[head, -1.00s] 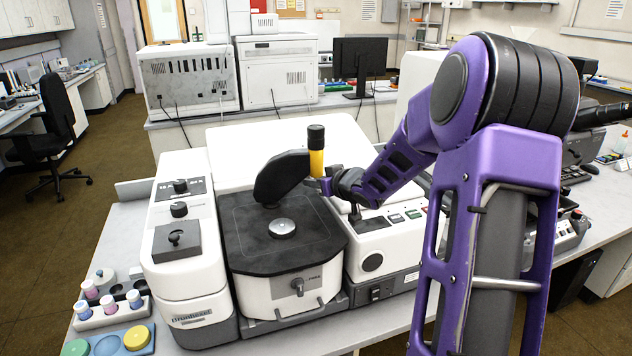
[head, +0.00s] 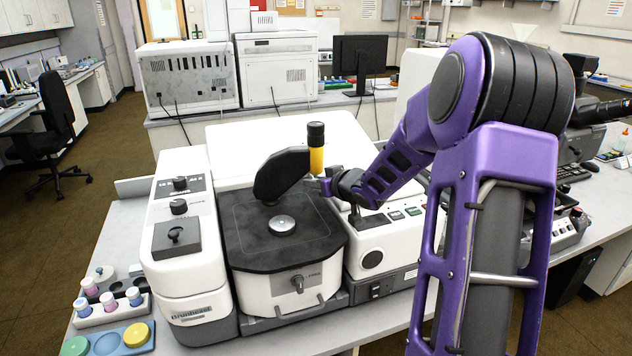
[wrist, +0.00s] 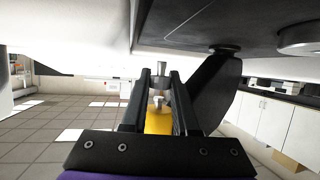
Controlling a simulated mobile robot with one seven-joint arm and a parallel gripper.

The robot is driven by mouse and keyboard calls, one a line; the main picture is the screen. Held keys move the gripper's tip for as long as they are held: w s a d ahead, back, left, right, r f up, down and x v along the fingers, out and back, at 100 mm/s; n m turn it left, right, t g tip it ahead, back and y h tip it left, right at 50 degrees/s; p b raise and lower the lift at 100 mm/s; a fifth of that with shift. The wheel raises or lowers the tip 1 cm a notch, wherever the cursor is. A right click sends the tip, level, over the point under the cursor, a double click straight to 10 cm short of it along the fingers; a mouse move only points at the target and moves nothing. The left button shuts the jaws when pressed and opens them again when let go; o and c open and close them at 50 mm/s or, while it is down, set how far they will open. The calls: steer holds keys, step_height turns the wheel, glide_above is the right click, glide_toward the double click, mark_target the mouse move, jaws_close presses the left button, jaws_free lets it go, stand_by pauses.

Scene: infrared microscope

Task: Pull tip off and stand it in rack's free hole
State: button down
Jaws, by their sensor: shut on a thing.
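My gripper (head: 325,187) is at the lower end of an upright yellow column with a black top (head: 316,148), beside a black swing arm (head: 281,174) over the instrument's dark plate. In the wrist view, which appears upside down, the fingers (wrist: 160,78) are shut around a small grey metal tip (wrist: 160,70). The yellow column (wrist: 158,121) shows behind it, in line with the tip. I cannot tell if the tip is still seated. The rack (head: 96,317) stands at the lower left, holding several pink- and blue-topped pieces. A dark spot in its back row may be a hole.
A silver disc (head: 282,226) lies on the dark plate (head: 250,250). A white unit with a grey block (head: 177,237) stands between the plate and the rack. A blue tray (head: 106,342) with green and yellow lids lies in front of the rack.

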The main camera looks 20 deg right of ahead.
steer(key=shift+s+d+p, duration=0.2)
steer(key=shift+s+p, duration=0.1)
steer(key=shift+s, duration=0.85)
steer(key=shift+s+d+p, duration=0.25)
steer(key=shift+s, duration=0.9)
steer(key=shift+s+d+p, duration=0.2)
steer(key=shift+s+p, duration=0.1)
steer(key=shift+s, duration=0.85)
